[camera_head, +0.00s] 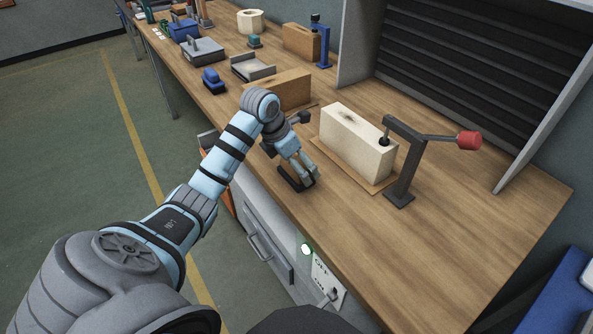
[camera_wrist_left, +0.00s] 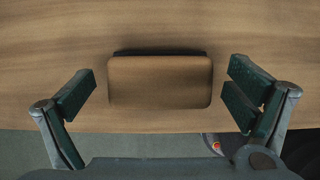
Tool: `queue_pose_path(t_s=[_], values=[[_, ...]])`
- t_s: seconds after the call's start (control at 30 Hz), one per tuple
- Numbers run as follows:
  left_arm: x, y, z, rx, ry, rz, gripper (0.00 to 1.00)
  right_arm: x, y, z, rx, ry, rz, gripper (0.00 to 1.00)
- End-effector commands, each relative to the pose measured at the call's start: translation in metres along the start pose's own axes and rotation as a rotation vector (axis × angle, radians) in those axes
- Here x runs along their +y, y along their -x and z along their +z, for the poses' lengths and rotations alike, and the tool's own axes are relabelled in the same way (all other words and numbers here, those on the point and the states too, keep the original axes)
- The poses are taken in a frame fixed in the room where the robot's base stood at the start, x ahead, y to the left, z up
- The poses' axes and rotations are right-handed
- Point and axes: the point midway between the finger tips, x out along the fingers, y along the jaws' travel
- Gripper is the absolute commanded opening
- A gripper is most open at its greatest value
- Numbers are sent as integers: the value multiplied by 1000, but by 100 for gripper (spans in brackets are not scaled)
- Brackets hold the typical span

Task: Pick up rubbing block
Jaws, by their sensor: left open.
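The rubbing block appears to be the brown, wood-toned block (camera_wrist_left: 160,82) with a dark base that lies flat near the table's front edge in the left wrist view. My left gripper (camera_wrist_left: 163,95) is open, with one finger on each side of the block and a visible gap on both sides. In the head view my left gripper (camera_head: 298,176) points down at the front edge of the bench, and it largely hides the block there. My right gripper is in neither view.
A pale block (camera_head: 357,142) on a wooden board stands right of my gripper, beside a dark clamp (camera_head: 403,155) with a red-knobbed lever (camera_head: 468,140). A brown block (camera_head: 280,90) and a blue-topped tool (camera_head: 213,81) stand further back. The bench front right (camera_head: 440,240) is clear.

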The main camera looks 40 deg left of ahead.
Motion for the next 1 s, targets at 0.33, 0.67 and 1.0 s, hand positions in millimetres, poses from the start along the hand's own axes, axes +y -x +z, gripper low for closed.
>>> queue_pose_path(t_s=[0.33,0.67,1.0], values=[[0,1,1,0,0,0,58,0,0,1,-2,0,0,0],[0,1,1,-1,-1,-1,37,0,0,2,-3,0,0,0],[0,43,20,-7,-2,1,37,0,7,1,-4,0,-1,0]])
